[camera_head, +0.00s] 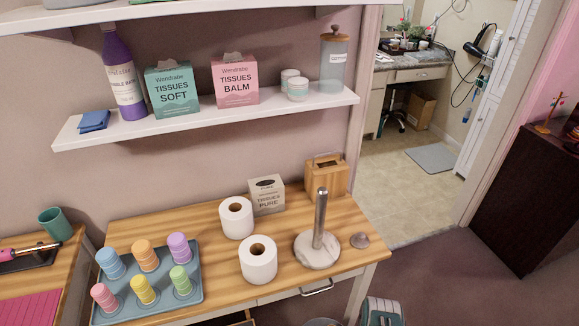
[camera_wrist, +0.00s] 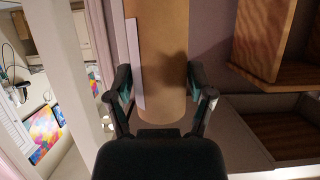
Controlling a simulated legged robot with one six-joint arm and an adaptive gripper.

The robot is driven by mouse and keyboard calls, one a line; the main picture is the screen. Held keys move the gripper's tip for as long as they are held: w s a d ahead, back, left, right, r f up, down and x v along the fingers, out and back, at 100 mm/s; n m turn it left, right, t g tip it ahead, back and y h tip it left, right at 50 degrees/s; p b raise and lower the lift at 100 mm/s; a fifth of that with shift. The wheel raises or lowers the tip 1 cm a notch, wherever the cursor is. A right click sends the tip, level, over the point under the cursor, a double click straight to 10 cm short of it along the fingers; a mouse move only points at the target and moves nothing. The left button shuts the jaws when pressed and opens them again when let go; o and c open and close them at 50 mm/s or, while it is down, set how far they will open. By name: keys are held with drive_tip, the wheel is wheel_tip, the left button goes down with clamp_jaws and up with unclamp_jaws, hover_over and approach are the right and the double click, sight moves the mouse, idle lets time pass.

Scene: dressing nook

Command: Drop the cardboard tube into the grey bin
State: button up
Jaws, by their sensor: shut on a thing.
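The brown cardboard tube (camera_wrist: 162,40) fills the upper middle of the wrist view, with a pale strip along its left side. My gripper (camera_wrist: 160,82) is shut on the tube, one finger on each side; the tube's far end runs out of the picture. Neither the gripper nor the tube shows in the head view. A grey rim (camera_head: 322,322) shows at the bottom edge of the head view, on the floor in front of the table; it may be the grey bin, but it is mostly cut off.
The wooden table (camera_head: 215,283) holds two paper rolls (camera_head: 258,259), a blue tray (camera_head: 190,305) of coloured cups, a tissue box (camera_head: 267,195) and a marble-based upright holder (camera_head: 318,250). A teal-and-grey case (camera_head: 383,311) stands right of the rim. Floor (camera_head: 440,265) at right is clear.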

drive_tip(key=o, duration=1)
drive_tip(key=shift+o, duration=0.2)
